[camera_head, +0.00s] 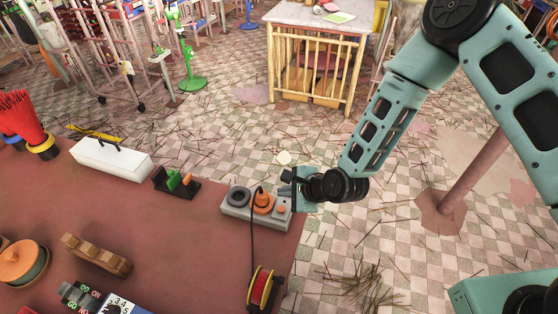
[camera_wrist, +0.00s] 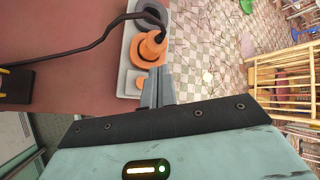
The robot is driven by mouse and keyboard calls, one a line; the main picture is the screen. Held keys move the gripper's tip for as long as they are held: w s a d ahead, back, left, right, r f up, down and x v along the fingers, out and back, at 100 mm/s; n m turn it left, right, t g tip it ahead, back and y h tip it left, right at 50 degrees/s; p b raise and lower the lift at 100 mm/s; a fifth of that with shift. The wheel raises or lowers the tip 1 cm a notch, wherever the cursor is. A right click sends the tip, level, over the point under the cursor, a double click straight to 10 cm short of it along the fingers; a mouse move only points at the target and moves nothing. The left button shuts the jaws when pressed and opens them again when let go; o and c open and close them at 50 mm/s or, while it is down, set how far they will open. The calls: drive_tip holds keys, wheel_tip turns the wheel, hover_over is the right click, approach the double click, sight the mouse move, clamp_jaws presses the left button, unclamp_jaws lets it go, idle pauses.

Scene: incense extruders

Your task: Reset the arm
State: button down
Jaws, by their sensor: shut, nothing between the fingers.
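My gripper (camera_head: 287,183) is at the right edge of the red-brown table (camera_head: 180,225), by a grey socket strip. In the wrist view its fingers (camera_wrist: 157,88) are together with nothing between them. The grey strip (camera_head: 228,212) lies on the table with an orange plug (camera_head: 263,202) standing in it. The plug also shows in the wrist view (camera_wrist: 150,48), just beyond the fingertips. I cannot tell whether the fingers touch the strip. A dark cord (camera_head: 253,235) runs from the plug to a red and yellow reel (camera_head: 262,288) at the table's front right.
A white box (camera_head: 110,160), a small black stand with a green part (camera_head: 175,182), a wooden block (camera_head: 97,255) and a round spool (camera_head: 22,262) stand on the table. A yellow railed stand (camera_head: 312,80) is on the floor behind. The floor right of the table has open room around a pole (camera_head: 470,175).

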drive_tip(key=s+d+r+n+g+h+b, duration=0.2)
drive_tip(key=s+d+r+n+b, duration=0.1)
drive_tip(key=s+n, duration=0.5)
drive_tip(key=s+d+r+n+g+h+b, duration=0.1)
drive_tip(key=s+d+r+n+h+b, duration=0.1)
drive_tip(key=s+d+r+n+b, duration=0.2)
drive_tip(key=s+d+r+n+g+h+b, duration=0.2)
drive_tip(key=s+d+r+n+b, duration=0.2)
drive_tip(key=s+r+n, duration=0.4)
drive_tip(key=s+n+b, duration=0.1)
drive_tip(key=s+n, duration=0.2)
drive_tip(key=n, duration=0.1)
drive_tip(key=shift+s+g+h+b, duration=0.3)
drive_tip(key=shift+b, duration=0.05)
